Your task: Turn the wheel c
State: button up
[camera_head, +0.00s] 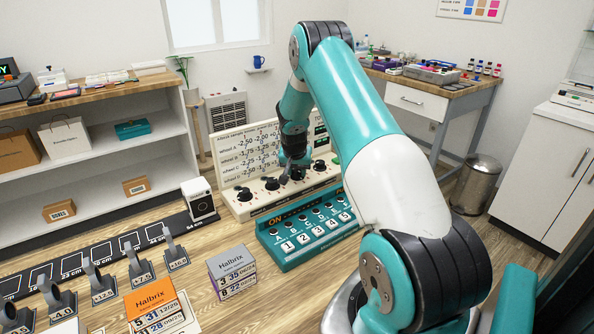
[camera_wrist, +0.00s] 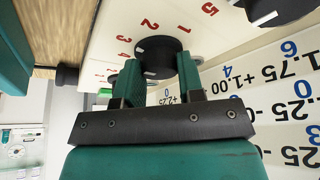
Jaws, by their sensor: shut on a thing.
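The white dial panel (camera_head: 262,205) stands on the wooden table in the head view with a row of black knobs. My gripper (camera_head: 296,168) reaches down to the third knob from the left and covers most of it. In the wrist view my gripper (camera_wrist: 159,75) has its two teal fingers shut on either side of a black knob (camera_wrist: 156,46). Red numbers ring that knob. A white mark shows on its face. The letter of the held wheel cannot be read here. A chart (camera_head: 246,152) behind the panel lists wheels A to D with numbers.
Neighbouring knobs (camera_head: 272,184) and (camera_head: 320,166) sit close on both sides. A teal button box (camera_head: 312,233) stands just in front of the panel. Halbrix date blocks (camera_head: 232,272) and a row of grey stands are at the front left.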

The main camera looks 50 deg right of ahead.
jog(key=o, duration=0.9)
jog(key=b+v, duration=0.1)
jog(key=v, duration=1.6)
jog(key=shift+r, duration=0.3)
